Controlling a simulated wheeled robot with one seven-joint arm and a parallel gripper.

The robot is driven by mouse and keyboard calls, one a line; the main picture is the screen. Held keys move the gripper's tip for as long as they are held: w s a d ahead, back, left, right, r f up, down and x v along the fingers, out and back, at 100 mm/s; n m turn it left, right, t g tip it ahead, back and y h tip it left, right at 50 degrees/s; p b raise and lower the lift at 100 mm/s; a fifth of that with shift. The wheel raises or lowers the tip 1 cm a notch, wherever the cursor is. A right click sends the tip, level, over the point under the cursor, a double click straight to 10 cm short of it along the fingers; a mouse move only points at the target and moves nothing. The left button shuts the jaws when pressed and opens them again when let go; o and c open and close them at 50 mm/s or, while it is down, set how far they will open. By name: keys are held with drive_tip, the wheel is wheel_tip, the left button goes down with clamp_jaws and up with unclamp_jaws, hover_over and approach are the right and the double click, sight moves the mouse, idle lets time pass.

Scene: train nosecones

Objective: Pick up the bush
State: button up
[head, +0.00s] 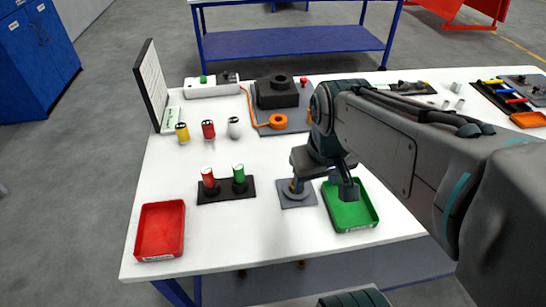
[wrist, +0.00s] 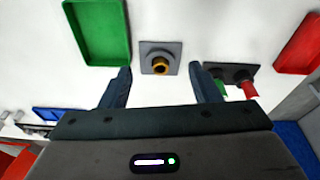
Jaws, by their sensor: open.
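The bush (wrist: 160,66) is a small brass-coloured ring with a dark centre on a square grey base plate (wrist: 174,48). In the head view the bush (head: 293,187) is partly hidden by my gripper, and the plate (head: 299,201) sits on the white table left of the green tray. My gripper (wrist: 161,71) is open and empty. In the wrist view its two fingers stand apart on either side, with the bush showing between the fingertips. The gripper appears above the table; its exact height over the bush is hard to tell.
A green tray (head: 366,216) stands close right of the plate. A black holder (head: 222,197) with a red and a green cylinder is close left. A red tray (head: 142,232) is at the front left. Several cans and a black block (head: 277,92) stand farther back.

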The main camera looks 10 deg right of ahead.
drive_tip(key=w+f+n+g+b, duration=0.15)
drive_tip(key=w+n+b, duration=0.45)
drive_tip(key=w, duration=0.6)
drive_tip(key=shift+n+g, duration=0.45)
drive_tip(key=shift+n, duration=0.35)
wheel_tip(320, 180, down, 13)
drive_tip(key=shift+a+f, duration=0.1)
drive_tip(key=shift+a, duration=0.05)
drive_tip(key=c, duration=1.1)
